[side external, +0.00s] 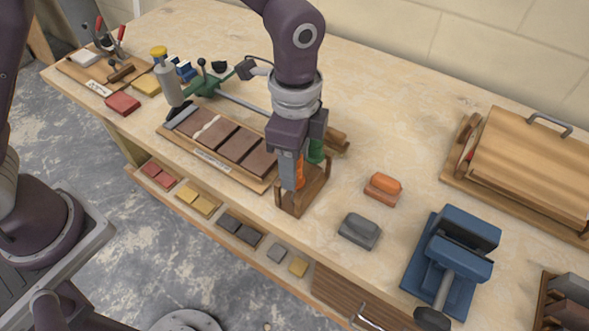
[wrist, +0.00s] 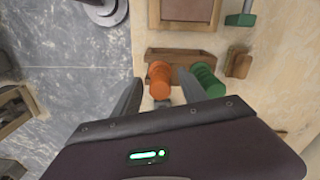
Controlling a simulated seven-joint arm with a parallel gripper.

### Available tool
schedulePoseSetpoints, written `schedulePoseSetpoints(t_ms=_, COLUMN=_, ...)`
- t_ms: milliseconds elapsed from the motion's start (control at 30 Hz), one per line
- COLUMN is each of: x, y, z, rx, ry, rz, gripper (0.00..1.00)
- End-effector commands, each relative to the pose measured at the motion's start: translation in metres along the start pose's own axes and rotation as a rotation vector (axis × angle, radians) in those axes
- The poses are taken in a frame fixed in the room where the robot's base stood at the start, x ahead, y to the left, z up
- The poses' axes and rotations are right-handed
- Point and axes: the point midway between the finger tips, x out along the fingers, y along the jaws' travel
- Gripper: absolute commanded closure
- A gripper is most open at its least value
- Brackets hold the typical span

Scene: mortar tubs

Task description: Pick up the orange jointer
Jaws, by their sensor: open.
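The orange jointer shows as a ribbed orange handle (wrist: 159,72) standing in a small wooden rack (side external: 318,192). In the side view a strip of its orange handle (side external: 299,176) shows beside my finger. A green-handled tool (wrist: 207,78) stands in the same rack, to the right in the wrist view; its green handle (side external: 316,151) is partly hidden behind my gripper in the side view. My gripper (side external: 289,182) is open and points down over the rack. In the wrist view my fingers (wrist: 159,79) lie on either side of the orange handle, the right one between the two handles. Contact cannot be told.
A board with brown bricks (side external: 240,146) lies left of the rack. An orange-topped block (side external: 384,186), a grey block (side external: 360,230) and a blue vise-like tool (side external: 450,262) are to the right. Bench is clear between them. The bench's front edge is close to the rack.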

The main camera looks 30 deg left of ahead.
Motion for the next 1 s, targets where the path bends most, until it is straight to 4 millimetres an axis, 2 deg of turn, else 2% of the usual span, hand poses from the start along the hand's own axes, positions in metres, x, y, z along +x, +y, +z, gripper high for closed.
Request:
schedulePoseSetpoints(t_ms=33, x=0.000, y=0.000, z=0.000, rx=0.000, ry=0.000, rz=0.000, gripper=0.52)
schedulePoseSetpoints(t_ms=200, x=-0.001, y=0.000, z=0.000, rx=-0.001, ry=0.000, rz=0.000, gripper=0.85)
schedulePoseSetpoints(t_ms=267, x=-0.001, y=0.000, z=0.000, rx=-0.001, ry=0.000, rz=0.000, gripper=0.97)
schedulePoseSetpoints(t_ms=300, x=-0.001, y=0.000, z=0.000, rx=-0.001, ry=0.000, rz=0.000, gripper=1.00)
schedulePoseSetpoints(t_ms=533, x=-0.001, y=0.000, z=0.000, rx=-0.001, ry=0.001, rz=-0.001, gripper=1.00)
schedulePoseSetpoints(t_ms=633, x=-0.009, y=-0.001, z=-0.001, rx=-0.002, ry=0.004, rz=-0.003, gripper=1.00)
schedulePoseSetpoints(t_ms=900, x=-0.076, y=-0.001, z=-0.001, rx=-0.003, ry=0.006, rz=-0.004, gripper=1.00)
schedulePoseSetpoints(t_ms=1000, x=-0.092, y=-0.002, z=0.001, rx=-0.003, ry=0.003, rz=-0.003, gripper=1.00)
